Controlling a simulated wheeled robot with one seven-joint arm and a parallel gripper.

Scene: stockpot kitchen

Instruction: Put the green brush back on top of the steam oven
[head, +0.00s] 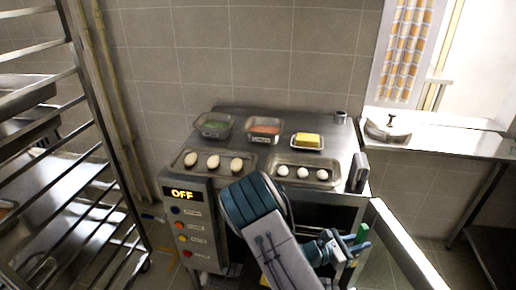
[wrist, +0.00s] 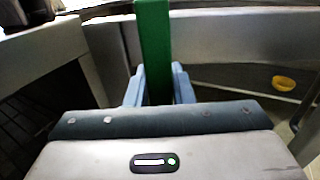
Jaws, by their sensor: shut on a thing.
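The green brush (head: 362,233) is held in my gripper (head: 350,246), at the right front of the steam oven. In the wrist view the green brush (wrist: 154,45) stands up between the two blue fingers of my gripper (wrist: 158,86), which are shut on it. Only its green part shows clearly; the rest is hidden. The steam oven (head: 258,139) has a metal top and a front panel lit "OFF". My gripper is below the level of the oven top.
On the oven top are a tray with several pale eggs or rolls (head: 213,161), a tray of white pieces (head: 303,172), a green-filled pan (head: 213,124), a red-filled pan (head: 264,129) and a yellow block (head: 308,140). A rack (head: 100,150) stands left. An open door (head: 395,245) is right.

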